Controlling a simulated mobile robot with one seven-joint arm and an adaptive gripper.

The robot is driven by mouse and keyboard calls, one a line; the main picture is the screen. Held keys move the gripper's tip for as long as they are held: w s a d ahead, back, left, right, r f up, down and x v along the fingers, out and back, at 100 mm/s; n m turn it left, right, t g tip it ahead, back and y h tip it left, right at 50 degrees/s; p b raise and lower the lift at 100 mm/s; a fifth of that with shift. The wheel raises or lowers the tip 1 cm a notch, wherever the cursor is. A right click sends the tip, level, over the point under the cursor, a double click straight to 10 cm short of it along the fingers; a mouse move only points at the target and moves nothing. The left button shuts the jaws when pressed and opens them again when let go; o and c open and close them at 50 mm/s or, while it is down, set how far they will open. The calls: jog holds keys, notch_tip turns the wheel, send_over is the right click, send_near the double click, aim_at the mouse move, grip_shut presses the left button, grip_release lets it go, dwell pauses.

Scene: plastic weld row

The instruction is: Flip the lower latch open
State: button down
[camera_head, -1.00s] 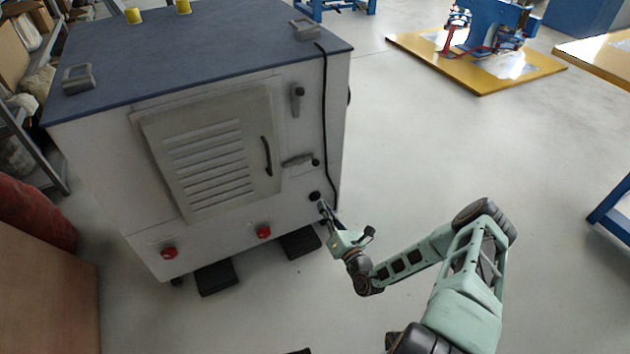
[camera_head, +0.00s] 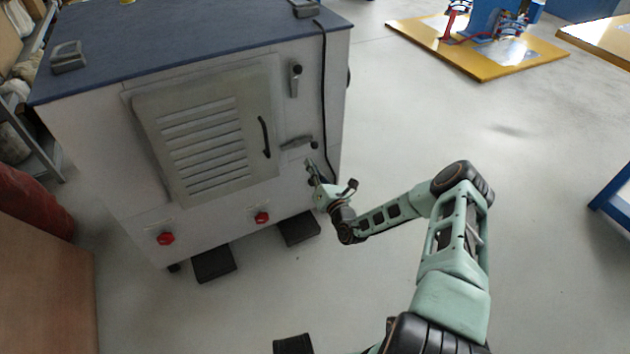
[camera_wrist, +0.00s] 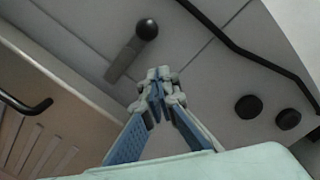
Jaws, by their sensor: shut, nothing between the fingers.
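The lower latch (camera_head: 296,143) is a grey bar on the cabinet front, right of the louvred door. It lies nearly level, with a black ball knob at its right end. In the wrist view the lower latch (camera_wrist: 128,52) lies just beyond the fingertips, its ball at the upper end. My gripper (camera_head: 309,164) is just below the latch in the head view. In the wrist view my gripper (camera_wrist: 157,80) has its fingertips together, with nothing between them. Whether the fingertips touch the latch or cabinet face cannot be told.
The upper latch (camera_head: 295,80) stands upright above. The door handle (camera_head: 265,137) is left of the latches; a black cable (camera_head: 325,100) hangs to their right. Two black knobs (camera_wrist: 248,106) show right of my fingers. Red knobs (camera_head: 262,217) sit lower.

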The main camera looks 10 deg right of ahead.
jog(key=shift+w+d+r, duration=0.25)
jog(key=shift+d+r, duration=0.1)
jog(key=shift+r, duration=0.25)
jog(key=shift+w+d+r, duration=0.2)
jog(key=shift+d+r, duration=0.15)
jog(key=shift+r, duration=0.25)
